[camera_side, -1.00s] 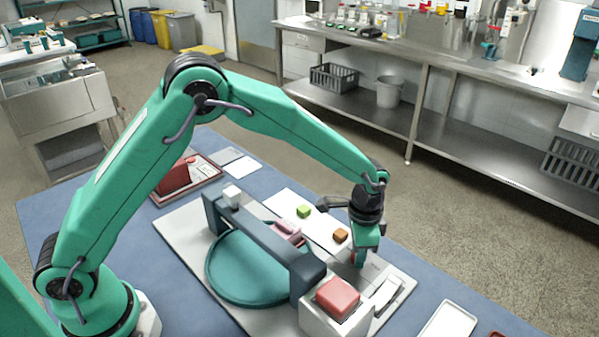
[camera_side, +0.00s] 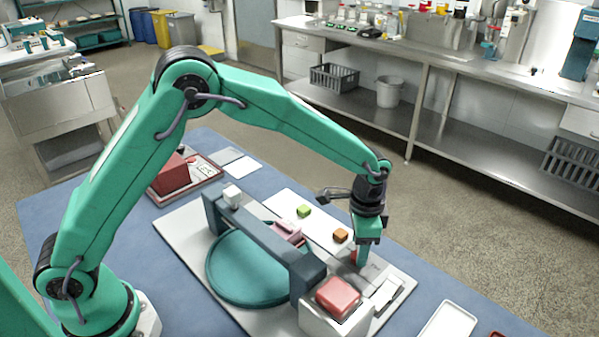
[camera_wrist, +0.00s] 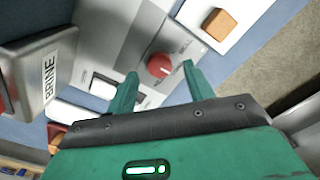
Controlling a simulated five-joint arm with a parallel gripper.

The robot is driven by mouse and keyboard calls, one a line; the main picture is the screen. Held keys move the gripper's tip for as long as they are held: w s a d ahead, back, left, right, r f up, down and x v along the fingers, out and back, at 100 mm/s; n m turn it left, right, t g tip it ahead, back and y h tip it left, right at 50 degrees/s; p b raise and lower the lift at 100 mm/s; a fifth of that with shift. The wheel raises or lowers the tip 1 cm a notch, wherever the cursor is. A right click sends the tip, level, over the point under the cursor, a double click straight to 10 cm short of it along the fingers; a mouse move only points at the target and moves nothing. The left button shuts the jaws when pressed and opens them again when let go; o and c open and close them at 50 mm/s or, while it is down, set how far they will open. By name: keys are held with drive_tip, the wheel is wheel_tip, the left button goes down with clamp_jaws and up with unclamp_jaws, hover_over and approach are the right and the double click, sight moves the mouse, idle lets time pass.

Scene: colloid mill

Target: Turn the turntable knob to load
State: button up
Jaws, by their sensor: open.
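The red turntable knob (camera_wrist: 160,66) sits on a grey panel on the base plate, with small lettering around it that I cannot read. In the side view the knob (camera_side: 353,256) is a small red patch, partly hidden by my gripper. My gripper (camera_wrist: 158,74) is open, with one finger on each side of the knob in the wrist view. I cannot tell whether the fingers touch it or are still above it. In the side view my gripper (camera_side: 361,262) points down at the panel. The teal round turntable (camera_side: 235,270) lies under a dark blue bridge (camera_side: 262,238).
A white rocker switch (camera_side: 385,292) is beside the knob. Orange (camera_side: 340,236) and green (camera_side: 304,211) cubes lie on a white sheet behind.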

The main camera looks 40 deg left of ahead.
sight(355, 254)
drive_tip(key=shift+r, duration=2.85)
drive_tip(key=s+a+r+n+t, duration=0.35)
drive_tip(key=s+a+r, duration=0.65)
drive_tip(key=a+r, duration=0.35)
drive_tip(key=s+a+n+t, duration=0.1)
drive_tip(key=s+a+n, duration=0.1)
drive_tip(key=s, duration=0.5)
drive_tip(key=s+a+n+t, duration=0.1)
drive_tip(key=s+a+n, duration=0.2)
drive_tip(key=s+a, duration=0.2)
drive_tip(key=shift+s+r, duration=0.45)
drive_tip(key=shift+s, duration=0.95)
drive_tip(key=shift+n, duration=0.25)
